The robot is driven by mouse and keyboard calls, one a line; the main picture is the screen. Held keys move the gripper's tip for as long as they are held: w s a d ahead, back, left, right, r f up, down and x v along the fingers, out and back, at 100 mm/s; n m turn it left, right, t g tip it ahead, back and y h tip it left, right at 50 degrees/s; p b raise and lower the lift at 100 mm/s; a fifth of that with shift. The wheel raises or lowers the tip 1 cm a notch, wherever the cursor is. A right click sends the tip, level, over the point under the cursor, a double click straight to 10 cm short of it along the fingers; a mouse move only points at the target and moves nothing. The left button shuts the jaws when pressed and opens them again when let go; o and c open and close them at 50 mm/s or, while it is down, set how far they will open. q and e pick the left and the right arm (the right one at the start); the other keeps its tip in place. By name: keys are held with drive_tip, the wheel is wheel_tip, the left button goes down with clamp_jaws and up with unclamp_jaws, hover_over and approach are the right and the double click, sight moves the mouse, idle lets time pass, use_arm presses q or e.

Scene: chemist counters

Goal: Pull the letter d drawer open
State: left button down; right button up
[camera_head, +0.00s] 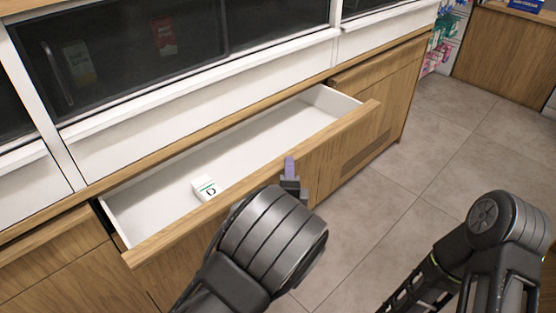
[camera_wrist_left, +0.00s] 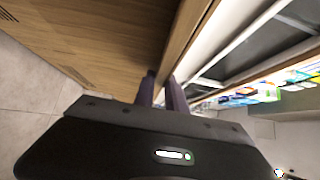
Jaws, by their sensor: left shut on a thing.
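The drawer (camera_head: 318,145) stands pulled out from the wooden counter, with its white inside in view. A small white box marked D (camera_head: 205,188) lies in it near the front panel. My left gripper (camera_head: 290,166) is at the top edge of the drawer's front panel, right of the box. In the left wrist view its two fingers (camera_wrist_left: 160,92) are shut on the wooden front panel (camera_wrist_left: 186,35), one on each side of its edge. My right arm shows at the lower right of the head view, but its gripper is not in view.
Closed wooden fronts (camera_head: 60,255) flank the open drawer. A glass-fronted case (camera_head: 150,50) stands above it on the counter. The tiled floor (camera_head: 450,150) to the right is clear. Another wooden counter (camera_head: 505,50) stands at the far right.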

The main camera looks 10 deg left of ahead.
use_arm(q)
drive_tip(key=shift+s+d+f, duration=0.1)
drive_tip(key=shift+s+d, duration=0.15)
drive_tip(key=c, duration=1.6)
unclamp_jaws()
drive_tip(key=shift+c, duration=0.2)
drive_tip(key=s, duration=0.7)
drive_tip(key=shift+s+d, duration=0.35)
